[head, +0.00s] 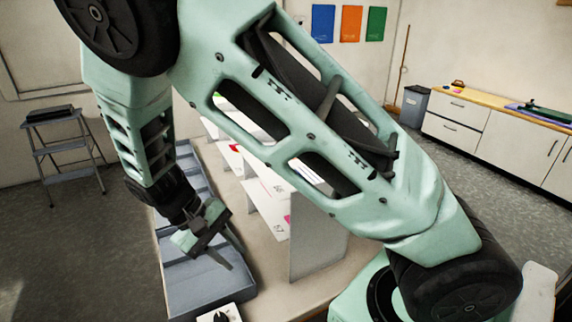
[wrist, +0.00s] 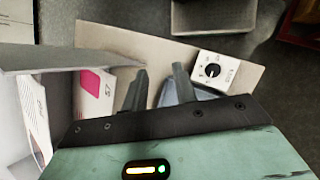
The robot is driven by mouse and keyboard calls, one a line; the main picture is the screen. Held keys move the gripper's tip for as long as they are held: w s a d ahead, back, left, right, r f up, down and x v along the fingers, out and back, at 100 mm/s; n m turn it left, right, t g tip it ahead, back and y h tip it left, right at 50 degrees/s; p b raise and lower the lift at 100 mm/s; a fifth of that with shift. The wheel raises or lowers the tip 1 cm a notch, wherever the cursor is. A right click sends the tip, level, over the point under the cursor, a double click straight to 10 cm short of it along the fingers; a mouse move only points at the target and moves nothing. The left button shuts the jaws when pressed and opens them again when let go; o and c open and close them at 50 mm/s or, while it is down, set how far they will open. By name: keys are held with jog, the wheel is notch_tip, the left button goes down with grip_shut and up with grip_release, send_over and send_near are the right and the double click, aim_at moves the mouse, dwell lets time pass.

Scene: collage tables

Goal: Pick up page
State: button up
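A white page (wrist: 92,108) with a pink square and the number 57 shows in the wrist view, just left of my fingers. In the head view, a white panel marked 57 (head: 270,215) stands on the table, partly hidden by my arm. My gripper (head: 212,252) hangs over the blue-grey tray, left of that panel. In the wrist view my gripper (wrist: 160,82) has its two dark fingers apart, with nothing seen between them. A grey-white divider edge (wrist: 55,58) runs close to the page. Which sheet is the task's page, I cannot tell.
The long blue-grey tray (head: 190,290) lies along the table's left side. A small white box with a black dial (wrist: 213,70) sits near the table edge. More white panels stand farther back, largely behind my arm. A step stool (head: 62,150) stands at the left.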

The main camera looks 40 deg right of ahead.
jog(key=w+d+f+m+h, duration=0.1)
jog(key=w+d+h, duration=0.2)
jog(key=w+d, duration=0.2)
jog(key=m+t+h, duration=0.2)
jog(key=t+h, duration=0.1)
jog(key=h, duration=0.6)
send_near(256, 171)
jog(key=d+p, duration=0.6)
jog(key=p, duration=0.1)
jog(key=s+d+f+p, duration=0.1)
jog(key=d+p, duration=0.2)
jog(key=shift+d+f, duration=0.1)
jog(key=shift+d, duration=0.3)
jog(key=shift+f, duration=0.15)
jog(key=shift+s, duration=0.1)
grip_shut()
